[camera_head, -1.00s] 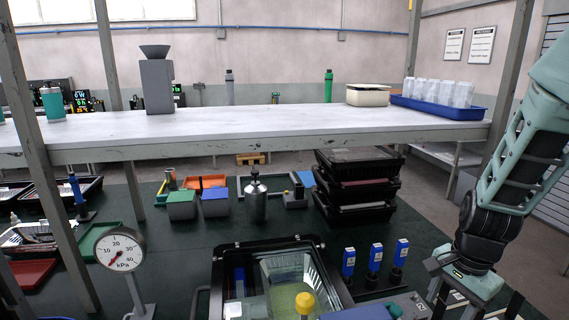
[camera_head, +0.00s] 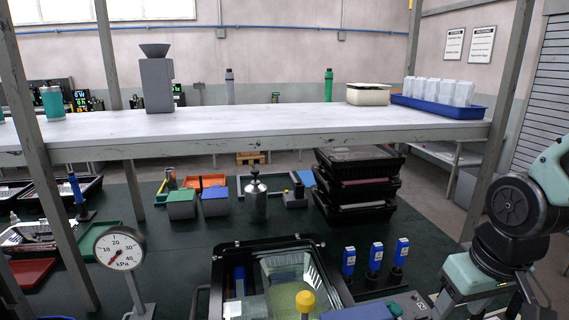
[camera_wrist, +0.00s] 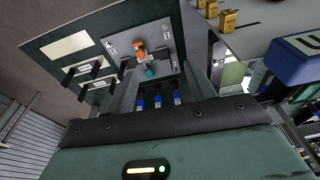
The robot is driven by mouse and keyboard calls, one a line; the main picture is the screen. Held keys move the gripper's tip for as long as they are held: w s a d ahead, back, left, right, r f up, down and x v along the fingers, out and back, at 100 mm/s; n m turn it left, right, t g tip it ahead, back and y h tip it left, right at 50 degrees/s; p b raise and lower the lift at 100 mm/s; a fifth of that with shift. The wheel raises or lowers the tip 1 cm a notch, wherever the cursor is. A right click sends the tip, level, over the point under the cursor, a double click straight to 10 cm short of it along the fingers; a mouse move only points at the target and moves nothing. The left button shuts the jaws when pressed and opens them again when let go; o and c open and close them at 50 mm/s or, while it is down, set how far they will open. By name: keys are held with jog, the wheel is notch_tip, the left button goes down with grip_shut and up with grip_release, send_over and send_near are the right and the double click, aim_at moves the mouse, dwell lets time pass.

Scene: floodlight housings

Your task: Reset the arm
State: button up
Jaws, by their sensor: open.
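My arm shows at the right edge of the head view, folded, with its teal wrist low over the right end of the dark green table (camera_head: 185,262). My gripper (camera_head: 522,304) is at the bottom right of that view, partly cut off by the lower edge. It is open, and I see nothing held in it. In the wrist view, the teal casing with a lit strip fills the bottom. Three blue-and-white upright items (camera_head: 375,257) stand left of the gripper in the head view, apart from it; they also show in the wrist view (camera_wrist: 158,103).
A black crate (camera_head: 318,246) with clear contents stands at the front centre. A pressure gauge (camera_head: 120,249) is at front left. Stacked black trays (camera_head: 356,205) sit farther back. A raised white shelf (camera_head: 250,120) with grey posts spans the table. A silver bottle (camera_head: 256,202) stands mid-table.

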jog(key=s+a+n+g+b, duration=0.1)
jog(key=s+a+n+g, duration=0.1)
jog(key=s+a+n, duration=0.4)
jog(key=s+a, duration=0.5)
jog(key=a, duration=0.2)
jog(key=shift+s+r, duration=0.15)
jog(key=shift+s, duration=0.2)
jog(key=shift+a, duration=0.1)
